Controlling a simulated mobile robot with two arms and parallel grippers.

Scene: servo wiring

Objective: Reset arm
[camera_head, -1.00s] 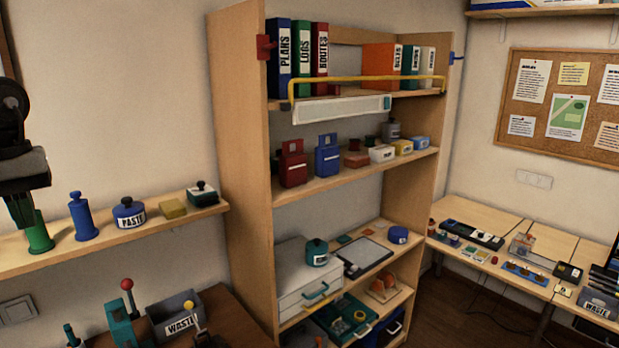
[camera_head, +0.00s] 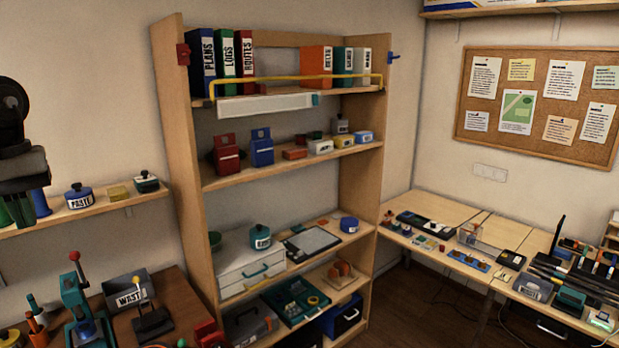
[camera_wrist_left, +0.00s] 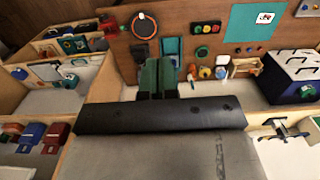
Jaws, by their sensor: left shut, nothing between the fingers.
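The task names no object apart from the arm. My left arm (camera_head: 14,140) hangs at the left edge of the head view, in front of the wall and the left end of the small wall shelf. Its gripper is partly hard to tell from the green bottle behind it there. In the left wrist view the left gripper (camera_wrist_left: 158,64) shows its two green fingers close together, shut and empty. No object touches the fingertips in that view. My right gripper is in neither view.
The small wall shelf (camera_head: 103,212) holds a blue paste jar (camera_head: 79,196). A tall shelf unit (camera_head: 178,170) holds binders and boxes. A grey waste bin (camera_head: 130,290) stands on the brown bench. A light workbench (camera_head: 452,207) runs along the right wall below a corkboard (camera_head: 540,145).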

